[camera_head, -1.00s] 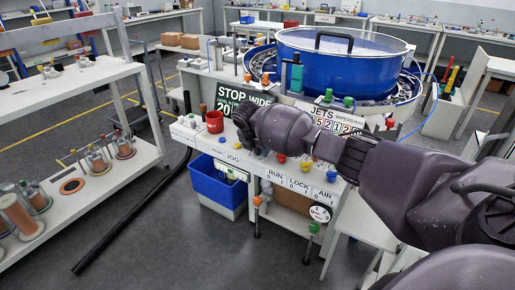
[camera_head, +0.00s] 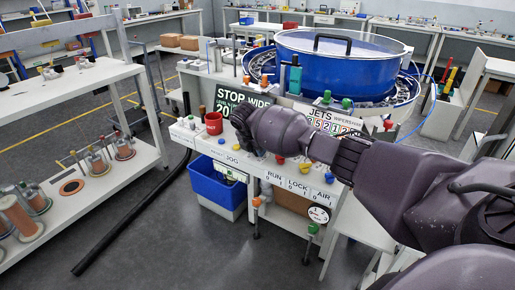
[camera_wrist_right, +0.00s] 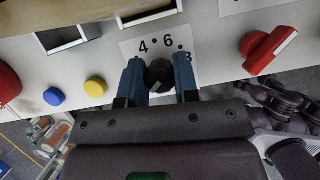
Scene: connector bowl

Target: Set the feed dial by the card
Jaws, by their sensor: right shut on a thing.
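My right gripper (camera_head: 250,128) reaches over the bench's control panel from the right in the head view. In the right wrist view its two blue fingers (camera_wrist_right: 160,82) are shut on a black dial knob (camera_wrist_right: 158,74), one on each side. A white scale plate (camera_wrist_right: 143,46) lies around the knob, with 4, 6 and 8 readable; the rest is covered by the fingers. The knob's pointer mark cannot be made out. A dark green card (camera_head: 228,96) reading "STOP WIDE" and a number starting with 20 stands behind the gripper, which hides part of it. My left gripper is out of view.
A red switch handle (camera_wrist_right: 270,52) sits right of the dial, yellow (camera_wrist_right: 95,87) and blue (camera_wrist_right: 53,96) buttons left. A "JETS" number board (camera_head: 335,122) and a big blue bowl (camera_head: 340,65) stand behind.

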